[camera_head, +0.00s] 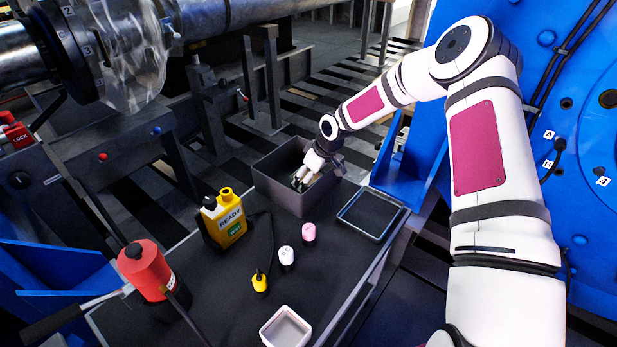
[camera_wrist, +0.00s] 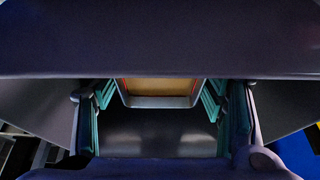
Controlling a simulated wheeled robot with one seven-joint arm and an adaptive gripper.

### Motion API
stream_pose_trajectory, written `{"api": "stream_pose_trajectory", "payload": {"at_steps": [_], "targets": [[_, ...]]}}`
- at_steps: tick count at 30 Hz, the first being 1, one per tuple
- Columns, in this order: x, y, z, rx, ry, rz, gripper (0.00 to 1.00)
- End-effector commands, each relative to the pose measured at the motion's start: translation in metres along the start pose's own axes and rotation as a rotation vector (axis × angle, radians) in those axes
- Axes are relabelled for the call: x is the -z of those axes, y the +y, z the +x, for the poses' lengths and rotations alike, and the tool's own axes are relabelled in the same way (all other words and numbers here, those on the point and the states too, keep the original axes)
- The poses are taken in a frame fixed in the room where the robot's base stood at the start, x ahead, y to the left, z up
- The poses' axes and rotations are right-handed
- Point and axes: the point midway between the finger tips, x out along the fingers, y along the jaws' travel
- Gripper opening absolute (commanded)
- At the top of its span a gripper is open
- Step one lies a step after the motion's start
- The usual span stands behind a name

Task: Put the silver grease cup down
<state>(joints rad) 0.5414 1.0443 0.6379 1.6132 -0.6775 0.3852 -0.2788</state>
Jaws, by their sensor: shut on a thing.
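My gripper (camera_head: 301,182) reaches down into the dark grey bin (camera_head: 277,191) at the back of the table in the head view. In the wrist view its teal finger pads stand left and right of a silver-rimmed thing with a tan inside, which looks like the silver grease cup (camera_wrist: 160,102). My gripper is shut on it. The cup cannot be made out in the head view, where the gripper and bin wall hide it. A dark flat surface lies below the cup in the wrist view. Whether the cup touches it I cannot tell.
On the table stand a yellow bottle (camera_head: 230,225), a red can (camera_head: 149,272), a small yellow oiler (camera_head: 260,283), a white cup (camera_head: 286,257) and a pink cup (camera_head: 309,233). A shallow tray (camera_head: 354,229) lies right of the bin. A pale square dish (camera_head: 271,334) is at the front.

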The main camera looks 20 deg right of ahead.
Motion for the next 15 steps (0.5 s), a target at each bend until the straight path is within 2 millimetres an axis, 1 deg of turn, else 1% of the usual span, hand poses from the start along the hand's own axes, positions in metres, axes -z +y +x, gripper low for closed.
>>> {"api": "stream_pose_trajectory", "payload": {"at_steps": [5, 6, 7, 8, 15], "targets": [[-0.0017, -0.0002, 0.0048, 0.0, 0.0, -0.001, 0.37], [-0.0015, -0.0002, 0.004, 0.0, 0.0, -0.001, 0.73], [-0.0015, -0.0003, 0.0038, 0.0, 0.0, -0.001, 0.8], [-0.0015, -0.0003, 0.0038, 0.0, 0.0, -0.001, 0.84], [-0.0015, -0.0002, 0.0036, 0.0, 0.0, 0.0, 0.84]]}}
